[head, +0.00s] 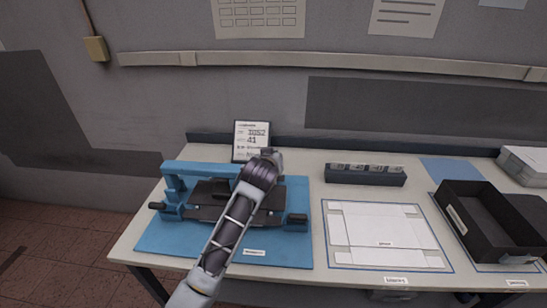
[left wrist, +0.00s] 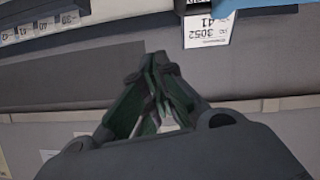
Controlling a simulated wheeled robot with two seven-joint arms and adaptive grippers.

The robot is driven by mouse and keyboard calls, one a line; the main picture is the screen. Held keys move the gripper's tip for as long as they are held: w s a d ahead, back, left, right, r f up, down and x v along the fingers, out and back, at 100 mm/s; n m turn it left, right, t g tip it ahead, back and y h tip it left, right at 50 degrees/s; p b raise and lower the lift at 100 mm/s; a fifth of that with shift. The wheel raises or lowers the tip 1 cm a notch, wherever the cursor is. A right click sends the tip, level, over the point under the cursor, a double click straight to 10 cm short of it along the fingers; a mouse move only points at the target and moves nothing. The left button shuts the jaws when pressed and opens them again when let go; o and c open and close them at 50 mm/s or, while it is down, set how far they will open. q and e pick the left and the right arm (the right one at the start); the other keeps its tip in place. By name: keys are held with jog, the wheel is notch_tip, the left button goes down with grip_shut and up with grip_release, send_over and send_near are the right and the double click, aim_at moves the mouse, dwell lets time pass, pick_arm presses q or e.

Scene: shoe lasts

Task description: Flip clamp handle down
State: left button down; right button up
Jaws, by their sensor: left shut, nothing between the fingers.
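The blue clamp fixture (head: 173,183) stands on a blue mat (head: 160,237) on the left of the table. A dark flat plate (head: 205,213) lies in its middle. A black grip (head: 157,206) sticks out at its left, and a black block (head: 297,219) sits at its right end; I cannot tell which is the clamp handle. My left arm crosses in front of the fixture and hides part of it. My left gripper (head: 271,155) is over the fixture's back right part. In the left wrist view its green-lined fingers (left wrist: 158,60) meet at the tips, empty.
A white card (head: 251,141) reading 3052 and 41 stands behind the fixture; it also shows in the wrist view (left wrist: 208,30). A dark block rack (head: 365,175), white outlined sheet (head: 384,237) and black open tray (head: 470,244) lie to the right. The wall is close behind.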

pick_arm(q)
jog(key=shift+v, duration=0.85)
jog(key=shift+d+f, duration=0.1)
